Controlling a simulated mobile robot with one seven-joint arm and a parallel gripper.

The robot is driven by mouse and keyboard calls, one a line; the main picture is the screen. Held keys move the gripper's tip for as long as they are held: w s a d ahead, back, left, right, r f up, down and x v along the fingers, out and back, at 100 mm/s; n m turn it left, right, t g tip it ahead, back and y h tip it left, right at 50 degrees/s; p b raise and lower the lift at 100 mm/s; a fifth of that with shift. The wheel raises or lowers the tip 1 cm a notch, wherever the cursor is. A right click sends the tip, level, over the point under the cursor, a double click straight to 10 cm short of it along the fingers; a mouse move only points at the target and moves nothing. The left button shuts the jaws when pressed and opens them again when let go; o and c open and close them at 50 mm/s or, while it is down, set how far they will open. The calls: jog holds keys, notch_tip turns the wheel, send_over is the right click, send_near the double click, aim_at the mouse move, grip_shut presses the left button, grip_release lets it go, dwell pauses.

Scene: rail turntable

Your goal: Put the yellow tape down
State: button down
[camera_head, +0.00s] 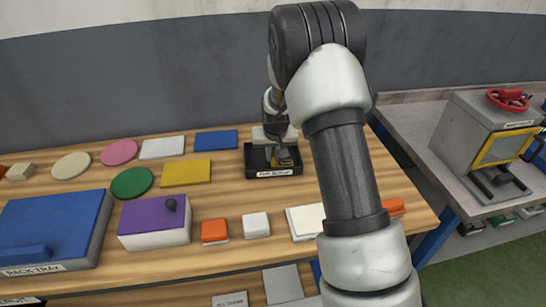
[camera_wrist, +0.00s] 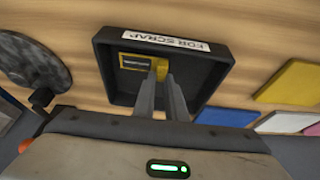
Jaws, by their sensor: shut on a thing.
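In the head view the tape (camera_head: 286,163) shows as a small yellow patch below my gripper (camera_head: 282,154), within the outline of the black tray (camera_head: 251,161). I cannot tell whether the tape touches the tray floor.
A yellow pad (camera_head: 186,172) and a blue pad (camera_head: 216,140) lie left of the tray. A purple-topped box (camera_head: 154,220), an orange block (camera_head: 214,231) and a white block (camera_head: 256,224) stand nearer. My arm hides part of the table's right side.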

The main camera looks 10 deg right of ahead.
jog(key=shift+f, duration=0.45)
jog(key=shift+f, duration=0.1)
jog(key=shift+f, duration=0.15)
jog(key=c, duration=1.8)
grip_release()
